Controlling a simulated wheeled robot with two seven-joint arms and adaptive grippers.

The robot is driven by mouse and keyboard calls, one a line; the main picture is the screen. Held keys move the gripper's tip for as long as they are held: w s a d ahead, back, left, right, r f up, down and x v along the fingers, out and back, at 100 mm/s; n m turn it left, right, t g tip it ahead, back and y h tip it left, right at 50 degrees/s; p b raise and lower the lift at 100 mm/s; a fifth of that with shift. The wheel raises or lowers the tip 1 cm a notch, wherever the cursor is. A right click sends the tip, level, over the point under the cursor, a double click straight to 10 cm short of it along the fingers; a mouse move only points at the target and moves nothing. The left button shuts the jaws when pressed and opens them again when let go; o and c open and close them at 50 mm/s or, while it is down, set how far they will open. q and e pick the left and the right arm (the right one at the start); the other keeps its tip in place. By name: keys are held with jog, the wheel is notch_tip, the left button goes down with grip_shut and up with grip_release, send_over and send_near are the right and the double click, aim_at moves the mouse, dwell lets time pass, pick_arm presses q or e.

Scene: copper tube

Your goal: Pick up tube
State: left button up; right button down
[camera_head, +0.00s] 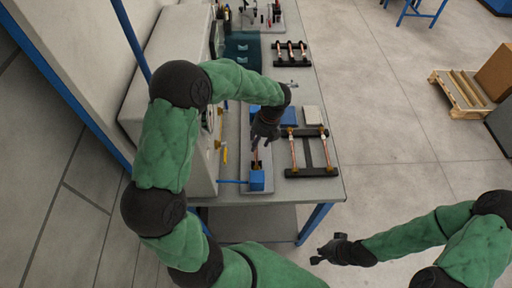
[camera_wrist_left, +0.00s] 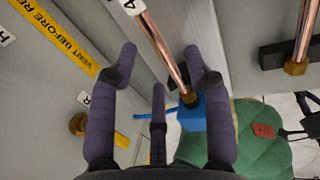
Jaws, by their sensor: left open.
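A copper tube (camera_head: 256,160) lies in a grey channel fixture on the bench, its near end at a blue block (camera_head: 257,180). The left wrist view shows the tube (camera_wrist_left: 165,45) with a white label at its upper end and a brass fitting at the blue block (camera_wrist_left: 204,112). My left gripper (camera_head: 262,139) is above the fixture. In the left wrist view its fingers (camera_wrist_left: 160,65) are spread and empty, with the tube showing between them; contact is not visible. My right gripper (camera_head: 322,257) hangs off the bench at lower right, too small to read.
A black rack (camera_head: 311,171) with two copper tubes (camera_head: 293,150) stands right of the fixture. Another rack (camera_head: 291,64) with several tubes is farther back. A large grey machine (camera_head: 172,60) borders the left side. A pallet (camera_head: 462,92) is on the floor at right.

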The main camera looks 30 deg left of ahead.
pick_arm(q)
jog(key=x, duration=0.3)
jog(key=shift+a, duration=0.15)
grip_shut()
jog(key=shift+r, duration=0.15)
jog(key=shift+w+r, duration=0.1)
jog(key=shift+r, duration=0.35)
jog(key=shift+a+v, duration=0.2)
jog(key=shift+v, duration=0.9)
jog(key=w+d+r+p, duration=0.2)
jog(key=w+d+r, duration=0.2)
jog(key=d+r, duration=0.6)
jog(key=d, duration=0.3)
jog(key=shift+w, duration=0.25)
